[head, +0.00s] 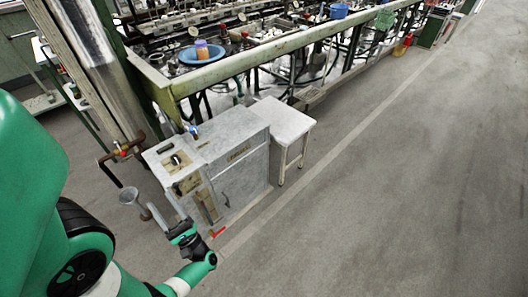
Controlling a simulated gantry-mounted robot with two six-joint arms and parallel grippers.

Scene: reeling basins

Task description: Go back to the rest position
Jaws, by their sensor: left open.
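My left gripper (161,206) is in the lower left of the head view, at the end of my green arm. Its two fingers point up and left, apart from each other, with nothing seen between them. It shows in front of the lower left side of a grey metal cabinet (240,180); whether it touches the cabinet cannot be told. My right gripper is not in view.
A small white table (285,118) stands right of the cabinet. A long machine bench with a green rail (270,50) runs behind, bearing a blue basin (203,54). The floor (400,200) to the right is clear.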

